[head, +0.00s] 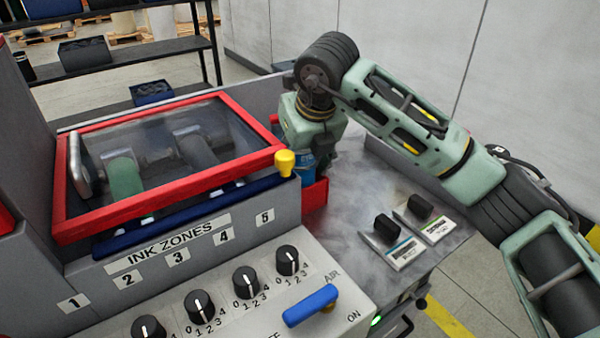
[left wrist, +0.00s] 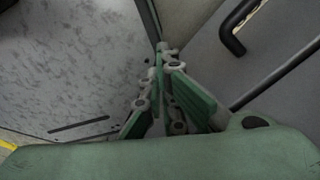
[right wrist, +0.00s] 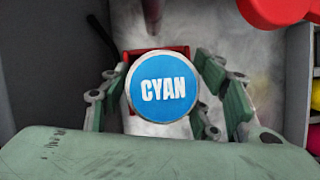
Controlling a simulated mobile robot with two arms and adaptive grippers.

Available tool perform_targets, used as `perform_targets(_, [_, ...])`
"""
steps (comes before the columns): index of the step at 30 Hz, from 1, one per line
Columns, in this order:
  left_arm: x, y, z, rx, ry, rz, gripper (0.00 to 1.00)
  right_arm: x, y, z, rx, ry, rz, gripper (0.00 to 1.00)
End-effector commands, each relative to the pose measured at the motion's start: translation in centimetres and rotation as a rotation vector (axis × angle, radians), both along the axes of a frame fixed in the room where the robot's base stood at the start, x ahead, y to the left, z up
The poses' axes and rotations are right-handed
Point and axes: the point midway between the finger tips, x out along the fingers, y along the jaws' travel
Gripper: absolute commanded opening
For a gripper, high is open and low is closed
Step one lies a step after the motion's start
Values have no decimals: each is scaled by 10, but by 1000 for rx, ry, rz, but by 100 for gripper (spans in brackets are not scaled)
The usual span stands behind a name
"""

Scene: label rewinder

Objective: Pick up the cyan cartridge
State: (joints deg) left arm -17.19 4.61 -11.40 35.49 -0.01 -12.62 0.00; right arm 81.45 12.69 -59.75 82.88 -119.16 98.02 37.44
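The cyan cartridge shows in the right wrist view as a round blue top (right wrist: 162,87) lettered CYAN, between the fingers of my right gripper (right wrist: 165,95). Those fingers are open, one on each side, with a small gap beside the top. In the head view a small blue part of the cartridge (head: 306,165) shows by the red holder (head: 314,195), below my right wrist. The right fingers are mostly hidden there. My left gripper (left wrist: 163,60) shows only in its wrist view, its fingers drawn together and empty.
A red-framed window (head: 165,205) and a yellow knob (head: 285,162) are left of the cartridge. Two labelled cards with black knobs (head: 387,228) lie on the grey worktop (head: 350,205). In the right wrist view, yellow and magenta things (right wrist: 315,138) stand at the right edge.

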Motion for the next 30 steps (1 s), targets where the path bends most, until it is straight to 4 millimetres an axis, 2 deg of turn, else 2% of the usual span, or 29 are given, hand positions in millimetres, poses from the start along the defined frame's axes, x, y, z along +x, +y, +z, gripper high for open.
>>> perform_targets(2, [0, 0, 0, 0, 1, 0, 0, 0, 0, 0, 0, 0, 0, 46])
perform_targets(17, [0, 0, 0, 0, 1, 0, 0, 0, 0, 0, 1, 0, 0, 3])
perform_targets(25, [0, 0, 3, 0, 0, -1, 0, 0, 0, 6, 2, -3, 0, 3])
perform_targets(30, [0, 0, 19, -1, 0, -1, 0, 0, 1, 35, 3, -5, 0, 3])
